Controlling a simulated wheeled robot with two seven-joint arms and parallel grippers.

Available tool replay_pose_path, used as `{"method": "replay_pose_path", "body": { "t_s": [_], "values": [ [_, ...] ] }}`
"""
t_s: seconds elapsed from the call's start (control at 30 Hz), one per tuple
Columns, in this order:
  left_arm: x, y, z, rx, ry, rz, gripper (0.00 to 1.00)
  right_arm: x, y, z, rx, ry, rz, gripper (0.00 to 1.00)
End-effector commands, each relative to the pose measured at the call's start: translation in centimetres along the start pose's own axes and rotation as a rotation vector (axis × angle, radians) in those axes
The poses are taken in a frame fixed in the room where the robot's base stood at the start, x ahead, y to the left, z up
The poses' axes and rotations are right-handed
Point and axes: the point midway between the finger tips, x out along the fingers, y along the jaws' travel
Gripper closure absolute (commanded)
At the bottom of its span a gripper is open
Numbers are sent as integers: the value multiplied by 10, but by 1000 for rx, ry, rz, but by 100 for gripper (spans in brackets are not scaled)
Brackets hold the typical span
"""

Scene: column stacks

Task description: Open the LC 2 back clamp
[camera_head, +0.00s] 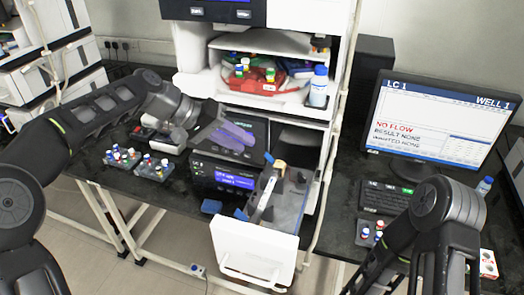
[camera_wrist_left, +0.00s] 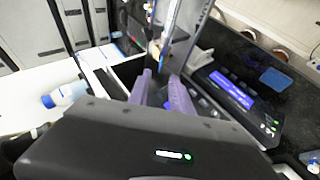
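An LC unit with an open white-fronted drawer (camera_head: 255,245) stands in the middle of the head view. Inside it a grey column holder (camera_head: 265,190) stands tilted, with a tan piece (camera_head: 280,165) at its back end. I cannot tell for sure which part is the LC 2 back clamp. My left gripper (camera_head: 235,135) is above and left of the drawer, over the dark module. Its two purple fingers (camera_wrist_left: 160,92) are apart, with nothing visible between them in the wrist view. A brownish piece (camera_wrist_left: 154,50) shows just beyond the fingertips. My right gripper is not in view.
A dark module with a lit screen (camera_head: 222,175) stands left of the drawer. Vial racks (camera_head: 153,168) lie on the bench at left. A red tray (camera_head: 255,78) and a bottle (camera_head: 318,87) sit on the shelf above. A monitor (camera_head: 435,125) stands at right.

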Motion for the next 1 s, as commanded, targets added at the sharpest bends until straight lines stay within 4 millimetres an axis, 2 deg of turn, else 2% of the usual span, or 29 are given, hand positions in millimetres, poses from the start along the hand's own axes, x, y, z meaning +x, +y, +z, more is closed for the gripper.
{"method": "replay_pose_path", "body": {
  "t_s": [0.27, 0.43, 0.8, 1.0],
  "values": [
    [0, 0, 0, 0, -1, 1, 74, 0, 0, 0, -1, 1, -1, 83],
    [7, 1, 0, 0, -3, 1, 74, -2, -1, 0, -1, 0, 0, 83],
    [60, 2, 1, -1, -5, 2, 74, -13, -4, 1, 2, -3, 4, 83],
    [77, 0, 0, 0, -2, 0, 74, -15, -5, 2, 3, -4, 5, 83]
  ]
}}
